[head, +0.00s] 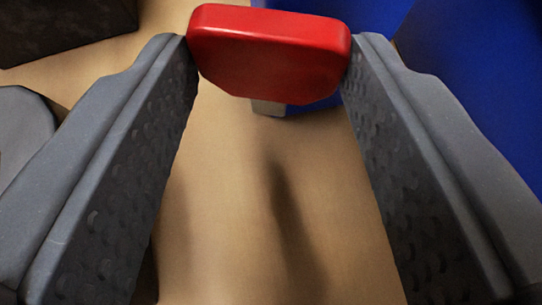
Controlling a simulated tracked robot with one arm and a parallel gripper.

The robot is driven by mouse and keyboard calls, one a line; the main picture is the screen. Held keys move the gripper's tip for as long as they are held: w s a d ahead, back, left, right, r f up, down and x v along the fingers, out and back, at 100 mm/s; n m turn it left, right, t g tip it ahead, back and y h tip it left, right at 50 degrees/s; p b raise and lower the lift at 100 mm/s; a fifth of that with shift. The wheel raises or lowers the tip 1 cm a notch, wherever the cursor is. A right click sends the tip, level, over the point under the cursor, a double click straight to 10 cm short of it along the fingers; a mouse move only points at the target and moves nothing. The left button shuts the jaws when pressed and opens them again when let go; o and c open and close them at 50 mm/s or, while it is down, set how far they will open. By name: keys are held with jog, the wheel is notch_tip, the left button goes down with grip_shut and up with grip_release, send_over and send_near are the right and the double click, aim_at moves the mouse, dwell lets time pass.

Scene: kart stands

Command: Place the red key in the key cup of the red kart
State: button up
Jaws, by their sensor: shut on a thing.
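The red key (268,55) is held between the two fingertips of my gripper (270,62), at the top middle of the head view. Its wide red head faces me, and a short pale piece of its shaft (268,108) shows below it. My gripper is shut on the key's head, one grey finger on each side. The key is above the tan surface and apart from it as far as I can see. A red kart and its key cup do not show in this view.
A large blue object (475,80) fills the top right, partly behind the key. A dark brown block (60,28) is at the top left. A grey rounded thing (24,135) shows at the left edge. The tan surface (235,200) between the fingers is bare, with shadows.

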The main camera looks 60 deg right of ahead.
jog(key=shift+f+b, duration=0.55)
jog(key=shift+f, duration=1.45)
jog(key=shift+f, duration=0.1)
jog(key=o, duration=0.9)
jog(key=shift+o, duration=0.2)
jog(key=p+v, duration=0.1)
jog(key=v, duration=0.5)
jog(key=shift+p, duration=0.3)
jog(key=shift+v, duration=0.8)
jog(key=shift+w, duration=0.1)
